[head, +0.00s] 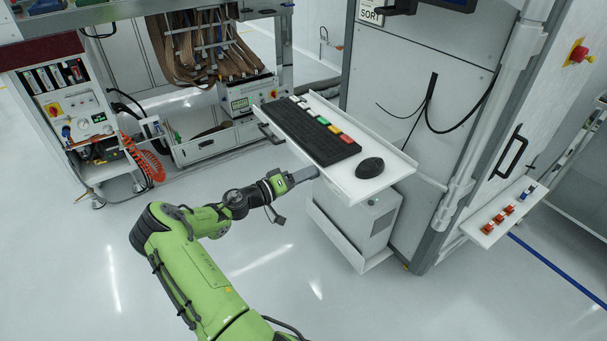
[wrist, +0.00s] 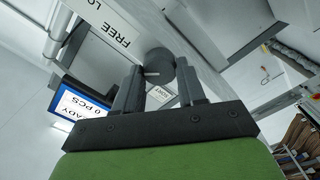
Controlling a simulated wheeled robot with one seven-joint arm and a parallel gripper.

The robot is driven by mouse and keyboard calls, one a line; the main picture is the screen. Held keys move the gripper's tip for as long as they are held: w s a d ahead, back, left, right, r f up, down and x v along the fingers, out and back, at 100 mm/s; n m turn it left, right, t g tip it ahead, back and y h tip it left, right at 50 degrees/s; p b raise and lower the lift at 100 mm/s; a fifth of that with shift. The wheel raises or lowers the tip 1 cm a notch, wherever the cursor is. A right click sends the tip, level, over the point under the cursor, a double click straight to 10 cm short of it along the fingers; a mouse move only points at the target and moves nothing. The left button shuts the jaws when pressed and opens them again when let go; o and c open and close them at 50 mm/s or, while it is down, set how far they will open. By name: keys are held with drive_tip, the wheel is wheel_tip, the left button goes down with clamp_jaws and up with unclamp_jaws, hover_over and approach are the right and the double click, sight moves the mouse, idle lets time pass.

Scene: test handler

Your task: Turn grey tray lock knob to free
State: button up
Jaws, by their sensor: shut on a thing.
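The tray (head: 390,178) is a pale grey shelf on the front of the tall cabinet, carrying a keyboard and a mouse. In the wrist view, a dark round knob (wrist: 160,62) sits between the fingertips of my gripper (wrist: 158,80), which is shut on it. A short white line marks the knob's face. A white label (wrist: 105,22) beside it reads "FREE" and the start of another word, cut off by the frame. In the head view, my gripper (head: 304,174) is at the tray's lower left edge; the knob is hidden there.
A black keyboard (head: 310,132) with coloured keys and a black mouse (head: 370,167) lie on the tray. A grey box (head: 365,225) stands on a shelf below. A screen (wrist: 80,108) shows behind my gripper.

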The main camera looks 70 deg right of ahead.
drive_tip(key=n+p, duration=0.2)
drive_tip(key=n, duration=0.6)
drive_tip(key=shift+f+n+p, duration=0.15)
drive_tip(key=shift+n+p, duration=0.25)
drive_tip(key=shift+n, duration=0.3)
drive_tip(key=o, duration=1.1)
drive_tip(key=shift+w, duration=0.1)
drive_tip(key=p+v, duration=0.2)
drive_tip(key=v, duration=1.3)
drive_tip(key=shift+w+a, duration=0.25)
drive_tip(key=shift+a, duration=0.05)
